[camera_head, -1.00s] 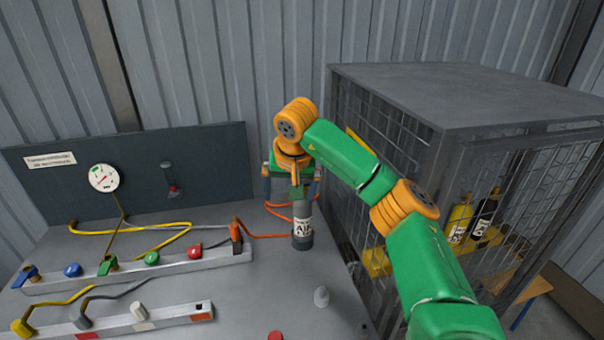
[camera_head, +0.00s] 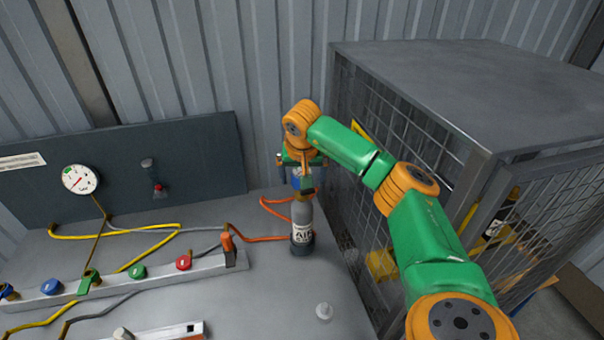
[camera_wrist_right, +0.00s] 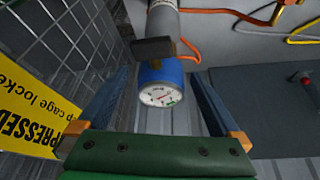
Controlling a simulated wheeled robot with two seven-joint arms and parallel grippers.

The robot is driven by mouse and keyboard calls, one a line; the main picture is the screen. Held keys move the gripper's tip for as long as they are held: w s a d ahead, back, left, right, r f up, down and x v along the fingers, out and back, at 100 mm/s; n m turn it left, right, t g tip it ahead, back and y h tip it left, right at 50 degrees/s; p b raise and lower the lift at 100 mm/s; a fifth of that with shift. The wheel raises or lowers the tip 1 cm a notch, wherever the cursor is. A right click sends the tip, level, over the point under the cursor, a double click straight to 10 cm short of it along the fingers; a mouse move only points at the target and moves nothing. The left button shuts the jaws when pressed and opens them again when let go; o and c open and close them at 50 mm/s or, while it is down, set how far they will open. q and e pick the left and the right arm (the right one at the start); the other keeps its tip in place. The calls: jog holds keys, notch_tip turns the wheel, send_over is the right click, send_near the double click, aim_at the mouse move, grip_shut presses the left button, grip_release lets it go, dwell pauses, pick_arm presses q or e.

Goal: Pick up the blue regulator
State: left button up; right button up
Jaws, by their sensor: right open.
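The blue regulator (camera_wrist_right: 160,73) has a round white gauge on its face and sits on the end of a grey cylinder. In the head view, a little of the regulator (camera_head: 298,181) shows below my right wrist; most is hidden. The grey cylinder (camera_head: 302,213), with a white AIR label, stands upright on the bench. My right gripper (camera_wrist_right: 160,80) is open, one blue finger on each side of the regulator, with visible gaps in the wrist view. A dark block partly covers the regulator there. My left gripper is not in view.
A mesh cage (camera_head: 455,130) with cylinders inside stands close to the right of my arm. An orange hose (camera_head: 272,207) runs by the cylinder. A rail (camera_head: 130,280) with coloured knobs and hoses lies left. A backboard (camera_head: 120,170) with a gauge stands behind.

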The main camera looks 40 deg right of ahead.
jog(key=shift+w+d+f, duration=0.35)
jog(key=shift+w+f, duration=0.05)
jog(key=shift+f, duration=0.05)
jog(key=shift+c, duration=0.6)
jog(key=shift+s+a+r, duration=0.1)
jog(key=shift+s+a, duration=0.05)
jog(key=c, duration=1.1)
jog(key=shift+c, duration=1.3)
jog(key=shift+r, duration=0.1)
jog(key=shift+r, duration=0.35)
jog(key=s+a+r, duration=0.8)
jog(key=a+r, duration=0.3)
jog(key=r, duration=0.1)
jog(key=shift+p, duration=0.3)
